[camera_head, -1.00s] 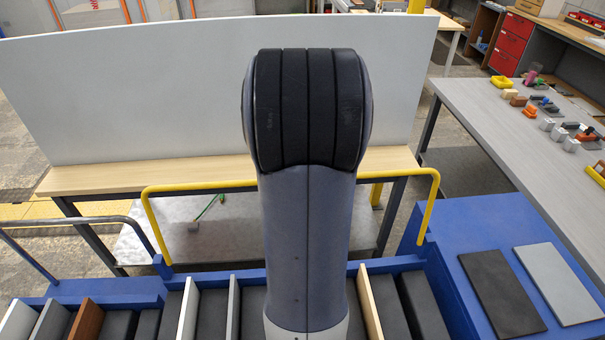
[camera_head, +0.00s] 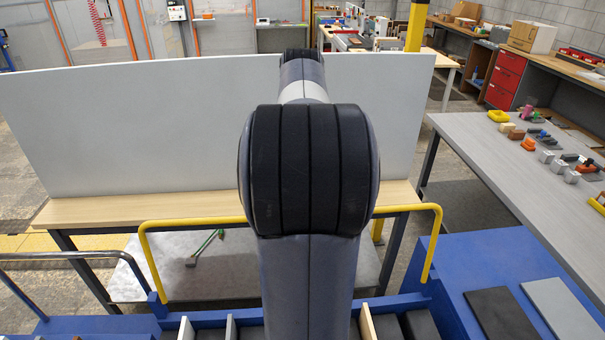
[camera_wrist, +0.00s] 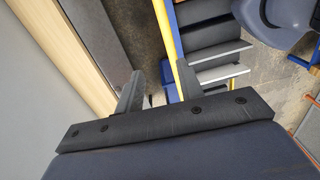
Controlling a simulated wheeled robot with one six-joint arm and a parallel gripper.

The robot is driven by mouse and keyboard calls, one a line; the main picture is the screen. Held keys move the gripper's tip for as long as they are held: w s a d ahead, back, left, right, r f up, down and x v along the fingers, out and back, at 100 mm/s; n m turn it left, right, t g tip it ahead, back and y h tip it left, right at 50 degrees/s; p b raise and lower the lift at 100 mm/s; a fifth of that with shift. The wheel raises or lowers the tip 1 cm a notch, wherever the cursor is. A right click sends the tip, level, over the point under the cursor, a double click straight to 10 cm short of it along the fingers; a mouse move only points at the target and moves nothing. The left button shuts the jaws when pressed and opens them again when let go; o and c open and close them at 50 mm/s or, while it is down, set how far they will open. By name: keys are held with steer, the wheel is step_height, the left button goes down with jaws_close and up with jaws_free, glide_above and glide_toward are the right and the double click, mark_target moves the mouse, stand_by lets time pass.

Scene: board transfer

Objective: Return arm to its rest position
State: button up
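My arm stands in the middle of the head view, its dark-banded joint in front of a large pale board. A further link of it shows above and behind that joint. My gripper (camera_wrist: 159,72) shows in the wrist view with its two dark fingers apart and nothing between them. The gripper is hidden in the head view. The large pale board (camera_head: 130,130) stands upright on a wood-topped table (camera_head: 110,208), apart from my gripper.
A yellow rail (camera_head: 150,260) crosses in front of the table and also shows in the wrist view (camera_wrist: 165,35). Slotted boards (camera_head: 230,328) stand below it. Two flat panels (camera_head: 500,318) lie on the blue deck at right. A grey bench (camera_head: 500,145) holds small parts.

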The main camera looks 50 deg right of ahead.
step_height(320, 180, down, 7)
steer(key=shift+s+a+f+p, duration=0.15)
steer(key=shift+f+p, duration=0.05)
steer(key=shift+p, duration=0.2)
steer(key=shift+r, duration=0.15)
stand_by(0.4)
